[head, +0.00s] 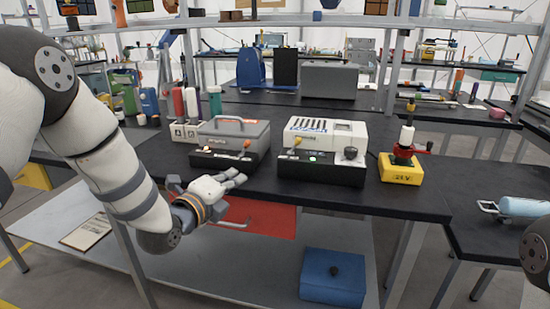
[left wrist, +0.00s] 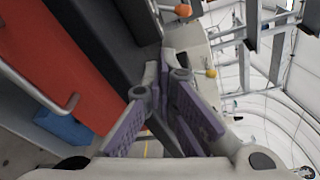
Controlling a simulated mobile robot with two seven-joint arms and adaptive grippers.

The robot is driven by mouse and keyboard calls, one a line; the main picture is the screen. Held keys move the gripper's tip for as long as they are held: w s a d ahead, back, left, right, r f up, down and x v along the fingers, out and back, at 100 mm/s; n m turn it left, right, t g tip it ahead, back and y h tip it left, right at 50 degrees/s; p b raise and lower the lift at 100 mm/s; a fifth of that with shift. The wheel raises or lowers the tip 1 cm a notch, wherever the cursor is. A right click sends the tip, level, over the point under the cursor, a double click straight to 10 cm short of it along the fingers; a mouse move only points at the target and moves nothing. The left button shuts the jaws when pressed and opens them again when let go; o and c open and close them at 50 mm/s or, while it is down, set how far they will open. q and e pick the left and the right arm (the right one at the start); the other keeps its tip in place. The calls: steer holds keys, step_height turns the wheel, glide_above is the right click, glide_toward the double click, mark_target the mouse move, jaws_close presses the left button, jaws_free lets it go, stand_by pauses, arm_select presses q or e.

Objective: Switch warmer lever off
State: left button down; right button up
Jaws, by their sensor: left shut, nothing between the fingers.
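Two devices with levers stand side by side on the black bench; I cannot tell from labels which is the warmer. The right, white device (head: 322,137) has a yellow-knobbed lever (head: 297,141) and a lit green lamp. My left gripper (head: 238,178) is shut and empty at the bench's front edge, below and in front of the left device. In the left wrist view, the gripper (left wrist: 163,85) has the orange knob (left wrist: 183,10) and yellow knob (left wrist: 211,72) beyond it.
A red drawer front (head: 262,218) with a metal handle is under the bench edge, close to my left gripper. A yellow-based stand (head: 400,170) with a red crank is at the right. Several bottles stand back left. A blue box (head: 333,278) sits on the lower shelf.

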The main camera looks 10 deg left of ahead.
mark_target(245, 148)
arm_select(q)
steer(key=shift+w+d+r+m+t, duration=0.1)
steer(key=shift+w+r+m+t, duration=0.15)
steer(key=shift+r, duration=0.3)
steer(key=shift+w+r+m+t, duration=0.15)
steer(key=shift+w+r+m, duration=0.1)
steer(key=shift+r, duration=0.25)
arm_select(e)
steer(key=shift+w+d, duration=0.1)
steer(key=shift+d, duration=0.1)
arm_select(q)
steer(key=x, duration=0.3)
steer(key=b+x, duration=0.1)
steer(key=x, duration=0.2)
steer(key=b+x, duration=0.1)
steer(key=x, duration=0.1)
steer(key=shift+w+d+f, duration=0.1)
steer(key=shift+w+f, duration=0.3)
steer(key=shift+w+d+r, duration=0.1)
steer(key=shift+w+r, duration=0.05)
steer(key=shift+w, duration=0.35)
steer(key=shift+r, duration=0.15)
arm_select(e)
steer(key=s+f+g, duration=0.1)
steer(key=s+f, duration=0.1)
steer(key=s, duration=0.1)
steer(key=shift+f, duration=0.35)
